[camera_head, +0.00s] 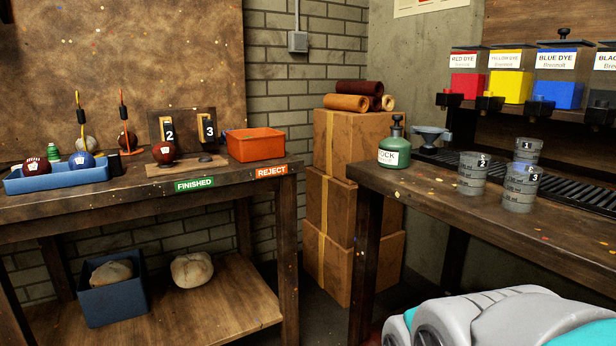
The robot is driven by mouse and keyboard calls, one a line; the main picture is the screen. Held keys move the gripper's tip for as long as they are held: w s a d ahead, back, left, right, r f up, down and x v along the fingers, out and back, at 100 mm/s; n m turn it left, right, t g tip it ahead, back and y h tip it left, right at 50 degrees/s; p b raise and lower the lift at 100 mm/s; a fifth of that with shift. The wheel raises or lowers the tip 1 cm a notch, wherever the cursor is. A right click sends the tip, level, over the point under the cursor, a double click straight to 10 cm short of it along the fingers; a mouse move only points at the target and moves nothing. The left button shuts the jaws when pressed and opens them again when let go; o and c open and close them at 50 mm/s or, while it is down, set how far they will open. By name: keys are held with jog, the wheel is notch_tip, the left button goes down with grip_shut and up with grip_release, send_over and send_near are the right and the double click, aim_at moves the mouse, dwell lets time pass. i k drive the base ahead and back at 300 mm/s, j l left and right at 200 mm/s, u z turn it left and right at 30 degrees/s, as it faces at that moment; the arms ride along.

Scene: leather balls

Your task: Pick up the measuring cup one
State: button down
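The measuring cup one (528,156) is a clear grey cup with a small "1" tag, standing on the right-hand bench. It is at the back of a group of three cups. Measuring cup two (473,180) stands in front of it to the left. Measuring cup three (519,195) stands directly in front and hides its lower part. My gripper is not in view. A grey and teal part of my own arm shows at the bottom right, below the bench edge and apart from the cups.
The bench's front right is mostly clear. An orange reject bin (256,147) sits on the left bench.

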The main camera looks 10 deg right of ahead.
aim_at(529, 151)
jog(key=i+l+z, duration=0.15)
jog(key=z, duration=1.1)
jog(key=i+j+z, duration=0.15)
jog(key=j, duration=0.15)
jog(key=j+z, duration=0.15)
jog(key=j, duration=0.15)
jog(key=i+j, duration=0.25)
jog(key=j, duration=0.2)
jog(key=i+j, duration=0.25)
jog(key=j, duration=0.15)
jog(key=k+l, duration=0.2)
jog(key=l, duration=0.15)
jog(key=k+l, duration=0.2)
jog(key=l+z, duration=0.05)
jog(key=l, duration=0.05)
